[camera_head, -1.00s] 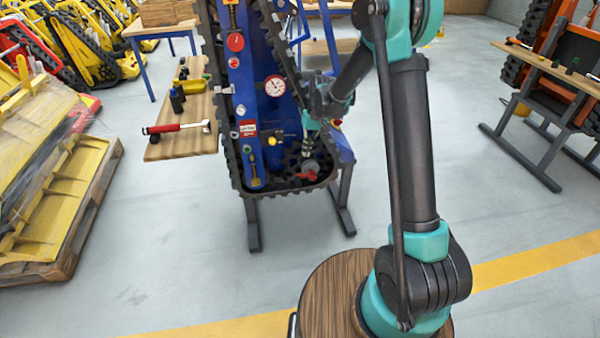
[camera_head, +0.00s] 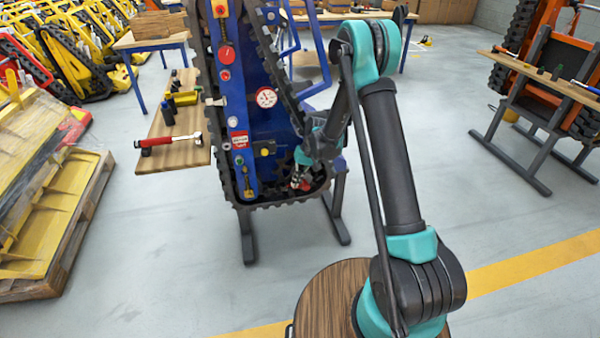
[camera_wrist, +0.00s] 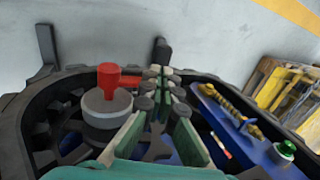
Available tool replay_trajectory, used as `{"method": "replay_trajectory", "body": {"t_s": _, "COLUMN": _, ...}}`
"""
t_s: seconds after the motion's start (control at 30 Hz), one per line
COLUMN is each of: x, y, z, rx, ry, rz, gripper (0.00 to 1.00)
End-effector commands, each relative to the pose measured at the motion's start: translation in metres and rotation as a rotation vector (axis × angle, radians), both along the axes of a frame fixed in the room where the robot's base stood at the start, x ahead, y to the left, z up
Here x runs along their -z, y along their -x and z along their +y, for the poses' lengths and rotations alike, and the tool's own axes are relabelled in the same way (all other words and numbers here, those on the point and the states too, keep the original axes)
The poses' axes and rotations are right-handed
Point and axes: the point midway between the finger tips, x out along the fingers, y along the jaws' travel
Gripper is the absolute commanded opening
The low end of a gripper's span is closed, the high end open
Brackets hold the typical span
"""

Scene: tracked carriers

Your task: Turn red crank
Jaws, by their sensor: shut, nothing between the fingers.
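The red crank (camera_wrist: 109,80) stands on a round grey hub (camera_wrist: 106,106) inside the bottom end of the blue tracked carrier (camera_head: 246,80). In the wrist view its short red arm points right, towards my fingers. My gripper (camera_wrist: 160,72) is shut and empty, with its tips just right of the crank; I cannot tell whether they touch it. In the head view my gripper (camera_head: 297,184) is low at the carrier's bottom end, and only a small red part of the crank (camera_head: 306,186) shows beside it.
The black track (camera_head: 290,200) rings the carrier's end close around my gripper. A wooden shelf (camera_head: 172,155) with a red-handled hammer (camera_head: 170,141) stands left. A pallet with yellow parts (camera_head: 50,210) lies far left. The floor in front is clear.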

Motion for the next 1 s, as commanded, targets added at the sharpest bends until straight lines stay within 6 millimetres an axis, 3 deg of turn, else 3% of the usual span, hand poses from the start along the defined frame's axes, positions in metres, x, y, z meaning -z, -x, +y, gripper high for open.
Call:
{"method": "replay_trajectory", "body": {"t_s": 0.2, "x": 0.016, "y": 0.002, "z": 0.006, "rx": -0.001, "ry": 0.0, "rz": 0.0, "gripper": 0.0}}
{"method": "replay_trajectory", "body": {"t_s": 1.0, "x": 0.028, "y": 0.003, "z": 0.01, "rx": 0.0, "ry": 0.045, "rz": -0.012, "gripper": 0.0}}
